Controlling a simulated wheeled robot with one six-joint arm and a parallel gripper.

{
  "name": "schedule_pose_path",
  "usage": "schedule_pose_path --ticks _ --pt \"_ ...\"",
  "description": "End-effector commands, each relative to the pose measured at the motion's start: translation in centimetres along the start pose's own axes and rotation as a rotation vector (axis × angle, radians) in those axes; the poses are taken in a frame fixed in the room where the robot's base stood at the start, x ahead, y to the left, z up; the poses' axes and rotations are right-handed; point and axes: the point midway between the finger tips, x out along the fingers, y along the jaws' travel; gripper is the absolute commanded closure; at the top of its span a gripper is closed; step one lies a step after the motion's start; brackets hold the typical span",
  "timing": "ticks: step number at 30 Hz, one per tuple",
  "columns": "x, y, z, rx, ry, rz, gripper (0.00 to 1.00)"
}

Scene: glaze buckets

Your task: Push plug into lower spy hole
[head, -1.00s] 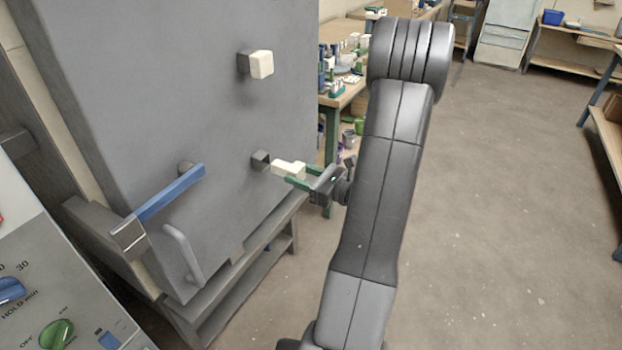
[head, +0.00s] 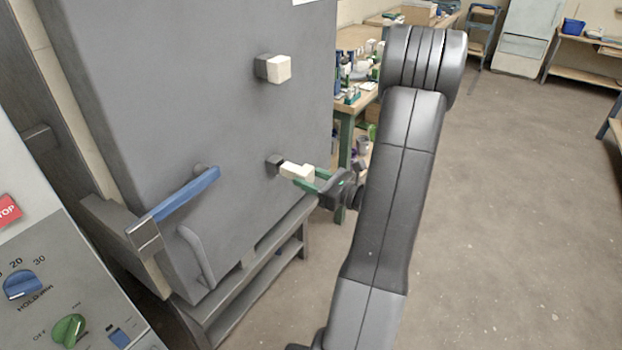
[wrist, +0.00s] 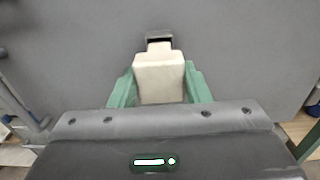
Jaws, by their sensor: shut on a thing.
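The cream plug (head: 297,171) is held between the green fingers of my gripper (head: 308,180), its narrow end toward the kiln's grey front. The lower spy hole (head: 273,163) is a small dark square fitting on that front. The plug's tip is at the mouth of the fitting; I cannot tell whether it is inside. In the wrist view the plug (wrist: 160,80) sits between both fingers, with its narrow tip just below the dark spy hole opening (wrist: 158,37), roughly centred on it. A similar cream plug (head: 279,69) sits in the upper spy hole fitting.
A blue-handled latch (head: 187,193) and a grey handle (head: 196,256) stick out left of the lower hole. A control panel (head: 40,270) is at the lower left. A cluttered workbench (head: 352,105) stands behind my arm. The floor at right is clear.

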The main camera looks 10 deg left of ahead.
Motion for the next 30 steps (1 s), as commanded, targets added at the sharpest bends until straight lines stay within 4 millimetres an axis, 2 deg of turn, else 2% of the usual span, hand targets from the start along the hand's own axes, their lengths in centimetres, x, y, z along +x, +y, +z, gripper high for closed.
schedule_pose_path --ticks 30 --pt "1.9 0.0 0.0 0.000 -0.001 0.001 0.81"
